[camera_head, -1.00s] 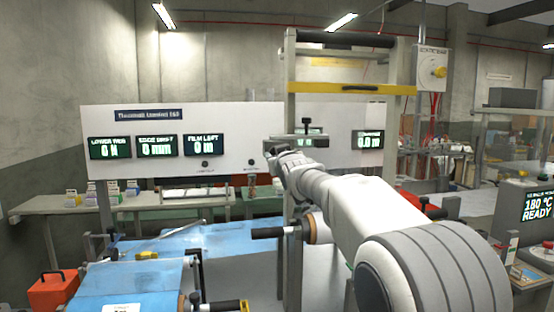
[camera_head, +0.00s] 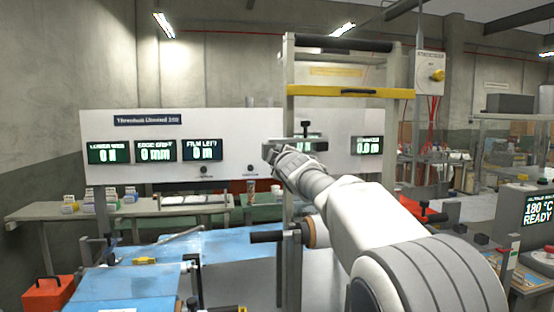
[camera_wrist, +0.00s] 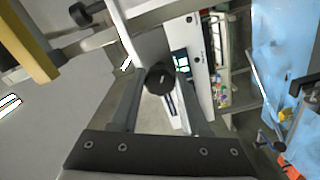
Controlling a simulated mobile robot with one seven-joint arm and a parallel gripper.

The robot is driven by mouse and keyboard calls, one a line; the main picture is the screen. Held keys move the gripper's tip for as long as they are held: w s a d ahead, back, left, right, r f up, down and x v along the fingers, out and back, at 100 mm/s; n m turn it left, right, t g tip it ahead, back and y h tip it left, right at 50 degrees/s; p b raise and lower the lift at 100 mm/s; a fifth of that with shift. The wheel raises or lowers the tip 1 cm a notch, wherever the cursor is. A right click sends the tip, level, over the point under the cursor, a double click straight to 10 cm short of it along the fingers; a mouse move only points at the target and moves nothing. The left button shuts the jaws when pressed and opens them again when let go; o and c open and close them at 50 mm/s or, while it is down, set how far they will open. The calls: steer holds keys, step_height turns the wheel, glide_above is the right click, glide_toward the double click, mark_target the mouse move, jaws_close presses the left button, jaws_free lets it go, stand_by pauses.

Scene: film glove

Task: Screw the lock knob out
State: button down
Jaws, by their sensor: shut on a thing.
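The lock knob (camera_wrist: 159,79) is a round black knob, seen end-on in the wrist view between the tips of my two fingers. My gripper (camera_wrist: 159,100) is shut on it, one grey finger on each side. In the head view, a black knob with a short stem (camera_head: 306,126) shows just above the gripper's flat grey end (camera_head: 292,145), in front of the white display panel. The knob's thread and seat are hidden, so I cannot tell how far out it is.
A frame with a yellow crossbar (camera_head: 350,92) stands behind my gripper. The white panel (camera_head: 240,125) with several dark displays stretches left. Blue film (camera_head: 240,245) and a roller with a black end (camera_head: 268,236) lie below. An orange box (camera_head: 48,294) is at lower left.

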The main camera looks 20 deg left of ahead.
steer(key=n, duration=0.8)
steer(key=r+n, duration=0.1)
steer(key=n, duration=0.4)
stand_by(0.4)
steer(key=c, duration=0.6)
jaws_free()
steer(key=shift+c, duration=0.2)
steer(key=shift+o, duration=1.3)
steer(key=shift+f, duration=0.25)
steer(key=b+v, duration=0.8)
steer(key=v, duration=0.9)
steer(key=shift+s+b, duration=0.2)
steer(key=shift+b, duration=0.2)
